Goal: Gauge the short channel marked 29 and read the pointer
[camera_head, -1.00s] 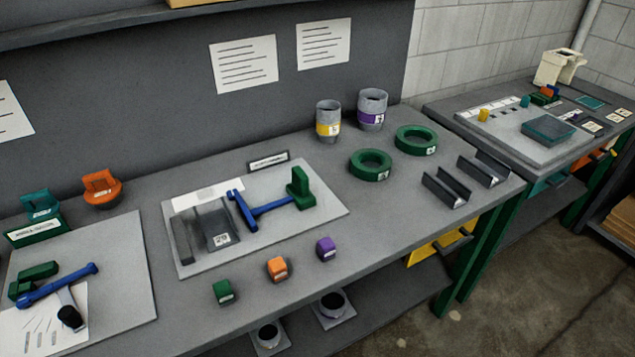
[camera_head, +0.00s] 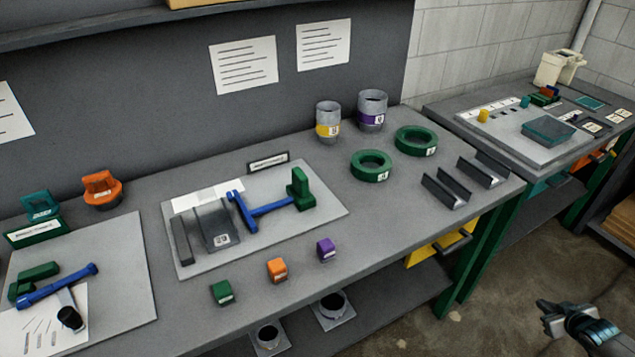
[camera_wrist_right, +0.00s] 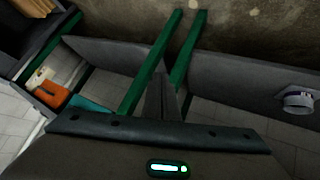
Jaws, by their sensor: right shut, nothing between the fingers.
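The short channel marked 29 (camera_head: 215,222) is a dark grey piece lying on a light grey board (camera_head: 310,222) on the bench. A blue gauge bar (camera_head: 270,208) with a crosspiece lies just right of the channel, its far end by a green upright block (camera_head: 300,190). A dark strip (camera_head: 181,241) lies left of the channel. My right gripper (camera_head: 548,312) is at the lower right, over the floor, away from the bench; it is shut and empty. The pointer cannot be made out. My left gripper is not in view.
Green, orange and purple cubes (camera_head: 277,269) stand along the bench front. Green rings (camera_head: 371,166), grey angle channels (camera_head: 446,188) and banded cups (camera_head: 328,122) stand to the right. Another board (camera_head: 125,260) holds a second blue tool at left. Bench legs (camera_head: 470,270) stand below.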

